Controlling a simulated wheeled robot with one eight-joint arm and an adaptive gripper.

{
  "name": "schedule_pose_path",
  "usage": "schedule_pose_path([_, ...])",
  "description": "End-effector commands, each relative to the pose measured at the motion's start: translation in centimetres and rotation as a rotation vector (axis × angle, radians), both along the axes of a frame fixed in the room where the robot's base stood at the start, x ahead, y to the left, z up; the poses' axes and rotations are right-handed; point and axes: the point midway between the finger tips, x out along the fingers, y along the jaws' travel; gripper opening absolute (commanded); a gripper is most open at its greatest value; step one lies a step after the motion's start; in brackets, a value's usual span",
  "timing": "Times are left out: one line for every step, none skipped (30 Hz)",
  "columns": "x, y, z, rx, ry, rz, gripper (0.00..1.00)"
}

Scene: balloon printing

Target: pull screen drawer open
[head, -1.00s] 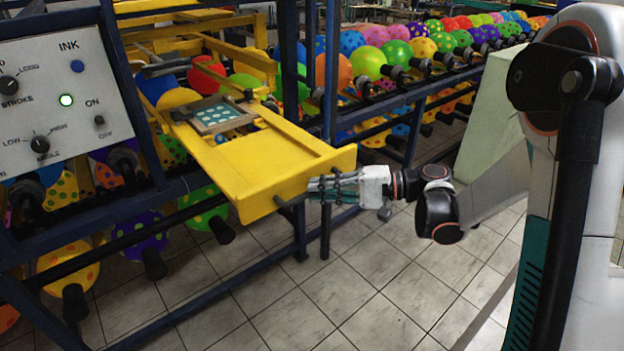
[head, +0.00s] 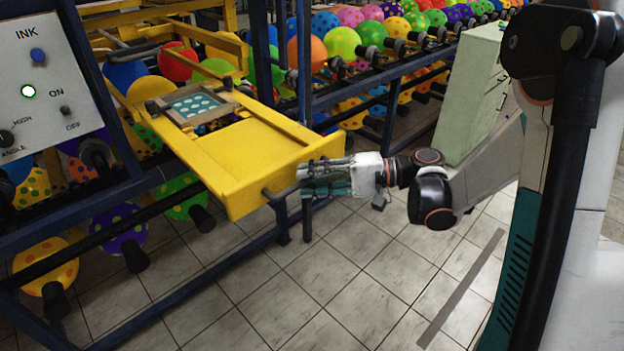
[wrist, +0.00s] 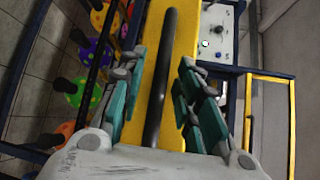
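The screen drawer (head: 235,158) is a yellow tray that sticks out of the blue-framed machine. A framed screen (head: 195,106) with pale dots on teal lies towards its back. A dark bar handle (head: 282,190) runs across its front face and also shows in the wrist view (wrist: 165,75). My gripper (head: 305,180) is at the front face, by the right part of the handle. In the wrist view its teal-padded fingers (wrist: 163,95) stand apart on both sides of the handle, with gaps visible between pads and bar. Contact at the fingertips cannot be told.
A control panel (head: 45,85) with a lit green lamp is at the left. Balloons on racks lie behind and below the drawer. A pale green cabinet (head: 470,90) stands at the right. The tiled floor (head: 320,285) in front is clear.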

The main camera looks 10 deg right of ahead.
Motion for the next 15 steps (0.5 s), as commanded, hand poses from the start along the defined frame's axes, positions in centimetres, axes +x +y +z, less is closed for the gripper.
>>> schedule_pose_path([0.0, 0.0, 0.0, 0.0, 0.0, 0.0, 0.33])
schedule_pose_path([0.0, 0.0, 0.0, 0.0, 0.0, 0.0, 0.33])
schedule_pose_path([0.0, 0.0, 0.0, 0.0, 0.0, 0.0, 0.33])
schedule_pose_path([0.0, 0.0, 0.0, 0.001, 0.0, 0.0, 0.33])
schedule_pose_path([0.0, 0.0, 0.0, 0.001, 0.0, 0.0, 0.33])
schedule_pose_path([0.0, 0.0, 0.0, 0.001, 0.0, 0.001, 0.33])
schedule_pose_path([0.0, 0.0, 0.0, 0.001, 0.0, 0.001, 0.33])
schedule_pose_path([0.0, 0.0, 0.0, 0.001, 0.0, 0.0, 0.33])
schedule_pose_path([0.0, -0.1, 0.1, 0.001, 0.0, 0.0, 0.33])
schedule_pose_path([0.0, -0.3, 0.1, 0.001, 0.0, 0.0, 0.33])
schedule_pose_path([0.0, -0.5, 0.1, 0.001, 0.0, -0.001, 0.33])
schedule_pose_path([-0.1, -0.9, 0.2, 0.001, 0.0, -0.001, 0.33])
schedule_pose_path([-0.2, -1.3, 0.2, 0.001, 0.0, -0.002, 0.33])
schedule_pose_path([-0.2, -1.7, 0.3, 0.001, 0.0, -0.002, 0.33])
schedule_pose_path([-0.3, -2.4, 0.4, 0.0, -0.001, -0.003, 0.33])
